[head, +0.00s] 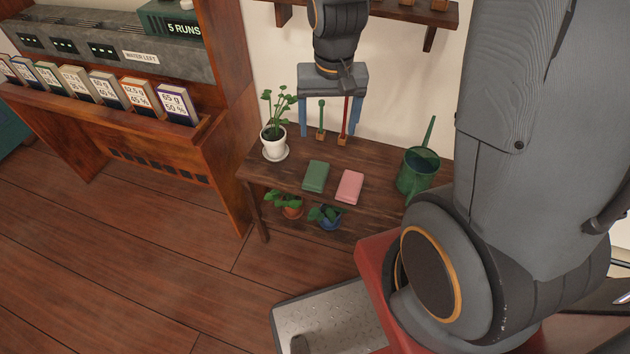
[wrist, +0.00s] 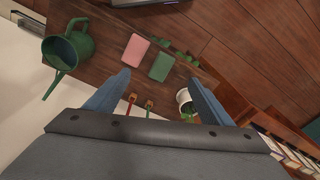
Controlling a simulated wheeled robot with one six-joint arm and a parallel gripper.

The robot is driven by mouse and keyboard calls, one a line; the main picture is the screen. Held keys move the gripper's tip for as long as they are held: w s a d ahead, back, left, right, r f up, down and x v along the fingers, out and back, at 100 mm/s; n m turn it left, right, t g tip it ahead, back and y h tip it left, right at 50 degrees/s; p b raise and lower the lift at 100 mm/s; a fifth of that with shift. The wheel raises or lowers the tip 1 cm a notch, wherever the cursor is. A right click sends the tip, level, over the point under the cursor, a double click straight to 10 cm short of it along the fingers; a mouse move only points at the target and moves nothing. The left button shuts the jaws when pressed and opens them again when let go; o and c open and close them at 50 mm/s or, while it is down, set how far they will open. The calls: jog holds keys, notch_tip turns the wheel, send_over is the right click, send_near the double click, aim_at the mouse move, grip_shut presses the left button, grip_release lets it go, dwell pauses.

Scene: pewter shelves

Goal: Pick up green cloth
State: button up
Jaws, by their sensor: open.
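The green cloth (head: 316,176) is a folded block lying flat on the wooden table, left of the pink cloth (head: 349,187) in the head view. In the wrist view the green cloth (wrist: 162,66) lies to the right of the pink cloth (wrist: 135,50), with a small gap between them. My gripper (head: 331,118) hangs over the back of the table, its blue fingers spread wide and pointing down. In the wrist view my gripper (wrist: 153,88) is open and empty, with the green cloth beyond the fingertips.
A white potted plant (head: 276,142) stands left and a green watering can (head: 417,172) right on the table (head: 252,172). Two small tools, one green (head: 321,118) and one red (head: 344,125), stand between my fingers. Potted plants (head: 290,206) sit below the tabletop.

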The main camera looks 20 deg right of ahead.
aim_at(316, 172)
jog(key=w+f+m+b, duration=0.1)
jog(key=w+f+b, duration=0.2)
jog(key=f, duration=0.3)
jog(key=w+f+m+b, duration=0.1)
jog(key=w+f+b, duration=0.2)
jog(key=f, duration=0.4)
jog(key=w+f+m+b, duration=0.1)
jog(key=w+f+b, duration=0.2)
jog(key=f, duration=0.4)
jog(key=shift+d+m+g, duration=0.15)
jog(key=shift+m+g, duration=0.25)
jog(key=shift+f, duration=3.85)
jog(key=c, duration=1.1)
jog(key=shift+r, duration=0.1)
notch_tip(316, 172, up, 10)
jog(key=shift+f, duration=0.1)
